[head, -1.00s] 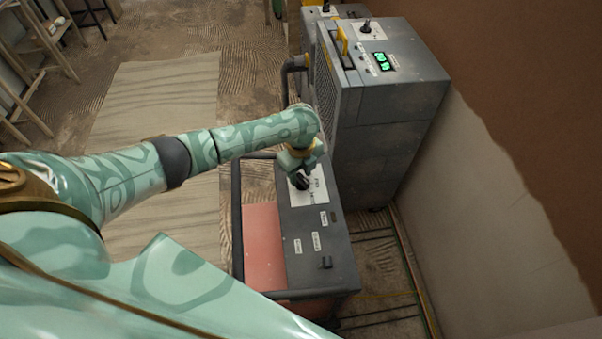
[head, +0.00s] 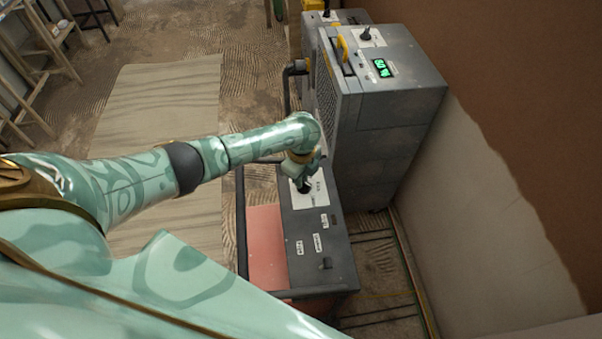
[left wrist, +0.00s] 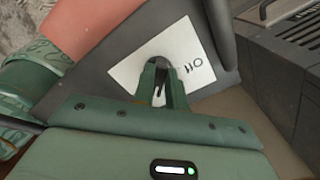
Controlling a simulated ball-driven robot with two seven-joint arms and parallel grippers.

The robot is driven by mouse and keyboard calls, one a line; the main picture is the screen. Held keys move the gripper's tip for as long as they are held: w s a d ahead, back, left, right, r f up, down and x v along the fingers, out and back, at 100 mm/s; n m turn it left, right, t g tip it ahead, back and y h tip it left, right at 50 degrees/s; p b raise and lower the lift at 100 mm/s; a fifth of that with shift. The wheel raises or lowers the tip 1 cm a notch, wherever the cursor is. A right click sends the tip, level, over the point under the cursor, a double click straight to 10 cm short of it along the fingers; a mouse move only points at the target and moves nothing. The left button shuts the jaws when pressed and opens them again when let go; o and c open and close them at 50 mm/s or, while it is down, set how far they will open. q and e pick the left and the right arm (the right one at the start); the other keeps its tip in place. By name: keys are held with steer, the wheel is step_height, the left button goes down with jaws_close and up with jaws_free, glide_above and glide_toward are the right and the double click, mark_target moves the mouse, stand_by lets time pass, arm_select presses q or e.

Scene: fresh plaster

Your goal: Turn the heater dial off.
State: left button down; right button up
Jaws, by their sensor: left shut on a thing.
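The heater (head: 338,252) is a low box with a dark grey top and red side, standing left of a tall grey machine. Its dark dial (head: 305,187) sits on a white label (head: 319,192) at the far end of the top. My left gripper (head: 303,183) reaches down over the label and is shut on the dial. In the left wrist view, the green fingers (left wrist: 163,88) stand over the white label (left wrist: 185,48), with dark lettering to their right. The fingers hide much of the dial, so its setting cannot be read. My right gripper is not in view.
The tall grey machine (head: 385,120) with a green display stands just beyond the heater. A dark tube rail (head: 240,225) runs along the heater's left side. A plastered wall (head: 490,215) bounds the right. A pale sheet (head: 150,110) covers open floor at left.

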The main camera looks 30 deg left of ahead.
arm_select(q)
steer(key=n+p, duration=0.1)
steer(key=n, duration=0.1)
steer(key=n+p, duration=0.2)
steer(key=shift+s+r+n, duration=0.2)
steer(key=shift+n, duration=0.1)
steer(key=n+p, duration=0.2)
steer(key=shift+s+d+n, duration=0.1)
steer(key=shift+n, duration=0.3)
steer(key=n+p, duration=0.1)
steer(key=n, duration=0.1)
steer(key=shift+s+f+n, duration=0.1)
steer(key=shift+f+n, duration=0.05)
steer(key=shift+n, duration=0.15)
steer(key=n, duration=0.3)
steer(key=n+p, duration=0.1)
steer(key=n, duration=0.1)
steer(key=shift+s+d+n, duration=0.15)
steer(key=shift+d+n, duration=0.1)
steer(key=shift+n, duration=0.05)
steer(key=n, duration=0.5)
steer(key=shift+d+n, duration=0.2)
steer(key=shift+n, duration=0.1)
steer(key=c, duration=1.4)
jaws_free()
steer(key=shift+c, duration=0.2)
